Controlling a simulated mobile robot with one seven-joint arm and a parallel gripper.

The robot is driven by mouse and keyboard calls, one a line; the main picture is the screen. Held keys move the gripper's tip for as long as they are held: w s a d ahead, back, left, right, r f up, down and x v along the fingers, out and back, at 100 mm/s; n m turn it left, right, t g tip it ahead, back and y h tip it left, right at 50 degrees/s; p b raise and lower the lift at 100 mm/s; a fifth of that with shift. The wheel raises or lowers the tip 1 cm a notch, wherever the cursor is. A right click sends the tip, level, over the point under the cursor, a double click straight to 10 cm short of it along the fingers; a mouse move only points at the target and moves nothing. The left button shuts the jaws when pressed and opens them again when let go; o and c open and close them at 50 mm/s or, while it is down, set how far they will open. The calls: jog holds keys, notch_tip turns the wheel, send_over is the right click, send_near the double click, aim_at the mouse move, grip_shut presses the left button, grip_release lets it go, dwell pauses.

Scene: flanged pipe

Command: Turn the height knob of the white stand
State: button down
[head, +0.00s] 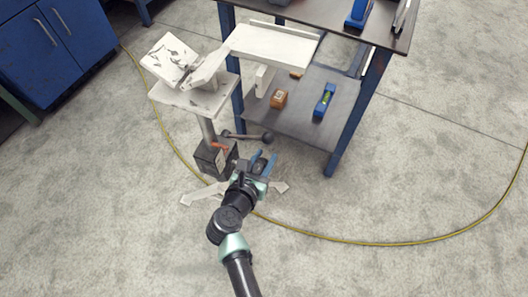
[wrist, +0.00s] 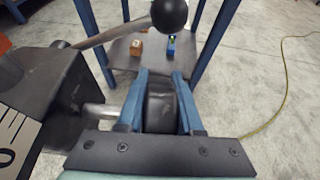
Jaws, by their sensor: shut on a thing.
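The white stand (head: 200,98) has a tilted top, a grey post and a dark box (head: 213,157) low on the post, above white feet. In the wrist view the dark box (wrist: 55,95) is at the left, with a short metal shaft running from it to the black height knob (wrist: 161,105). My gripper (head: 262,162) is beside the box, to its right. Its blue fingers (wrist: 160,100) are shut on the knob, one on each side. The finger pads' contact is partly hidden.
A lever with a black ball end (head: 267,137) sticks out just beyond my gripper; the ball (wrist: 170,15) looms in the wrist view. A blue-legged workbench (head: 335,150) stands behind, its lower shelf holding a wooden block (head: 278,98) and a blue level (head: 324,101). A yellow cable (head: 380,243) crosses the floor.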

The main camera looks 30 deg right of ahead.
jog(key=c, duration=0.6)
grip_release()
jog(key=shift+o, duration=0.2)
jog(key=shift+s+a, duration=0.1)
jog(key=p+v, duration=0.3)
jog(key=v, duration=0.9)
jog(key=shift+s+a, duration=0.2)
jog(key=shift+a, duration=0.1)
jog(key=shift+r, duration=0.1)
